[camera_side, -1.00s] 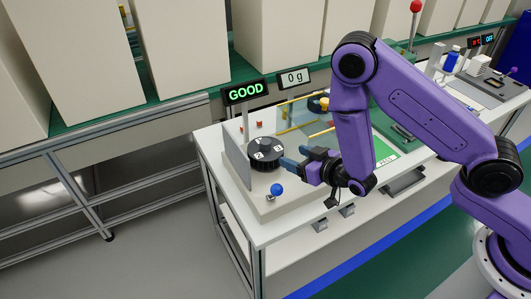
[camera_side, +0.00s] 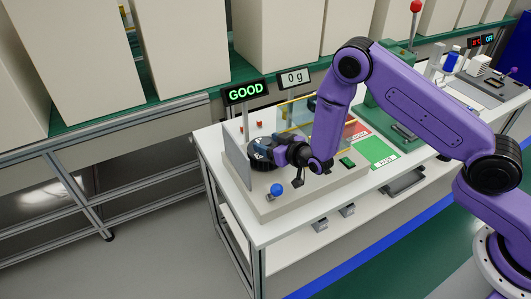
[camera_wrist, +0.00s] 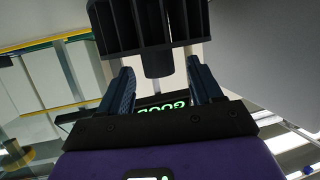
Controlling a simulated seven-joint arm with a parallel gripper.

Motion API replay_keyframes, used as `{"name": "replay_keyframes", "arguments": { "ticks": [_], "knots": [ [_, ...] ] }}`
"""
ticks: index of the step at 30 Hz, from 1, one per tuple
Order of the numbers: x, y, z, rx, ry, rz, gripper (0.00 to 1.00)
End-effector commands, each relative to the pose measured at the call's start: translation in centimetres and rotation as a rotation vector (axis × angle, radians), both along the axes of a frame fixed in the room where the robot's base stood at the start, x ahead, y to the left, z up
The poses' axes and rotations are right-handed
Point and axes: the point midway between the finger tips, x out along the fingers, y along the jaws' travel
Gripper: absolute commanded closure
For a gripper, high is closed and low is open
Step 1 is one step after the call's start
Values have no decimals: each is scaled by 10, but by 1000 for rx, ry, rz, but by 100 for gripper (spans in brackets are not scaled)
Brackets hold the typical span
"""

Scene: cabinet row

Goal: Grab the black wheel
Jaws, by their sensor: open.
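The black wheel (camera_side: 260,150) sits on the grey-white base of the station at the left end of the table, with white marks on its face. My gripper (camera_side: 281,153) is right beside it on its right and hides part of it. In the wrist view the wheel's ribbed black body (camera_wrist: 150,28) fills the top, with a short dark hub pointing down between my fingers. The blue fingers of my gripper (camera_wrist: 160,70) are open, one on each side of the hub, with gaps visible. Contact with the wheel cannot be told.
A grey upright plate (camera_side: 237,158) stands left of the wheel. A GOOD sign (camera_side: 246,91) and a 0 g display (camera_side: 295,78) stand behind. A green PASS area (camera_side: 376,153) lies to the right.

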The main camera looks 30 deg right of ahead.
Motion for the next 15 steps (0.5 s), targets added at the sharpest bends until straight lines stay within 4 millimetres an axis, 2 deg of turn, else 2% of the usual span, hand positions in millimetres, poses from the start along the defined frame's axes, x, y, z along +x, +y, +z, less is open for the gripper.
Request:
{"name": "replay_keyframes", "arguments": {
  "ticks": [6, 15],
  "knots": [
    [18, 4, -7, 0, 0, 0, 35],
    [20, 4, -8, 0, 0, 0, 35]
  ]
}}
